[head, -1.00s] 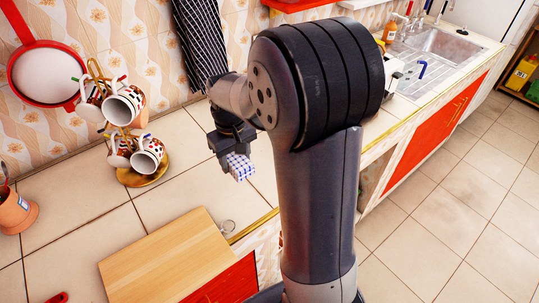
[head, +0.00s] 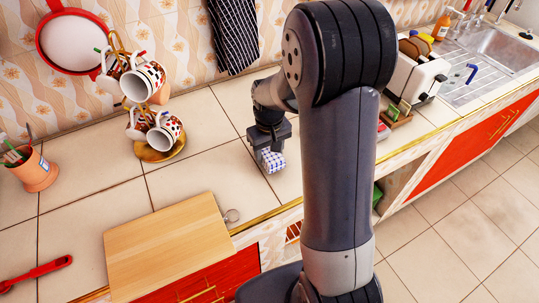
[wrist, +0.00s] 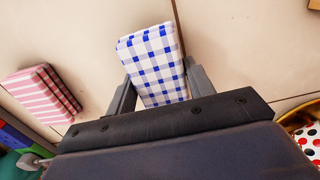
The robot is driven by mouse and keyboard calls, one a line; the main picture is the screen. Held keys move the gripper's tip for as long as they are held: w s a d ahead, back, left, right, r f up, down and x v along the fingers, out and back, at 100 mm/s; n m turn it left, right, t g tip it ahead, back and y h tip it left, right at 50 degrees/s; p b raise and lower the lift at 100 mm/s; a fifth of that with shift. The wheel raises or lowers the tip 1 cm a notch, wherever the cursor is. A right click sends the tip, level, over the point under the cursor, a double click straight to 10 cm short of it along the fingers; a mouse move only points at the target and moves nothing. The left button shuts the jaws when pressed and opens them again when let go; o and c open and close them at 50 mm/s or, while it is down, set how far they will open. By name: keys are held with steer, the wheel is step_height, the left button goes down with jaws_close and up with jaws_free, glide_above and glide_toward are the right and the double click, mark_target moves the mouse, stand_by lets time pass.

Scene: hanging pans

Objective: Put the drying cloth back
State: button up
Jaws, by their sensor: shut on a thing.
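The drying cloth is a folded blue-and-white checked cloth (wrist: 152,58). It sits between the two fingers of my gripper (wrist: 157,88) in the wrist view, and the fingers are shut on it. In the head view my gripper (head: 268,150) points down above the tiled counter, with the checked cloth (head: 271,161) at its tips. I cannot tell how far the cloth is above the counter. A second folded cloth, pink-and-white striped (wrist: 43,94), lies on the counter at the left of the wrist view.
A mug tree with several mugs (head: 151,108) stands left of my gripper. A wooden board (head: 165,245) lies at the counter's front. A utensil pot (head: 36,171) is far left, a toaster (head: 413,75) and sink (head: 490,48) at right. A striped cloth (head: 234,35) hangs on the wall.

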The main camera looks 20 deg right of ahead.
steer(key=shift+f, duration=1.05)
steer(key=shift+f, duration=0.15)
steer(key=o, duration=0.9)
step_height(320, 180, up, 12)
steer(key=shift+r+b, duration=0.15)
steer(key=shift+b, duration=0.3)
